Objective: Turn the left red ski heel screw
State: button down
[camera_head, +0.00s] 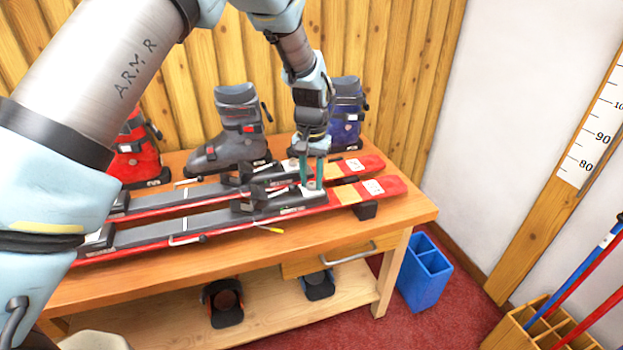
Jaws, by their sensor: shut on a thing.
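Two red skis lie side by side on the wooden bench, the nearer ski (215,228) and the farther ski (367,163). Each has dark binding parts and a red end with a white label on the right. My gripper (312,185) points down with teal fingers at the heel part of the nearer ski's binding (293,202). The fingers are shut on the heel screw there; the screw itself is mostly hidden between the fingertips. The farther ski's binding (272,176) lies just behind, partly covered by my gripper.
A red boot (137,155), a grey boot (235,130) and a blue boot (347,115) stand behind the skis. A blue bin (424,275) stands right of the bench (400,220).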

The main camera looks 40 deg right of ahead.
aim_at(311, 184)
dwell(0.4)
jog(key=c, duration=0.6)
grip_release()
jog(key=shift+o, duration=0.2)
notch_tip(311, 184, up, 11)
jog(key=b, duration=0.2)
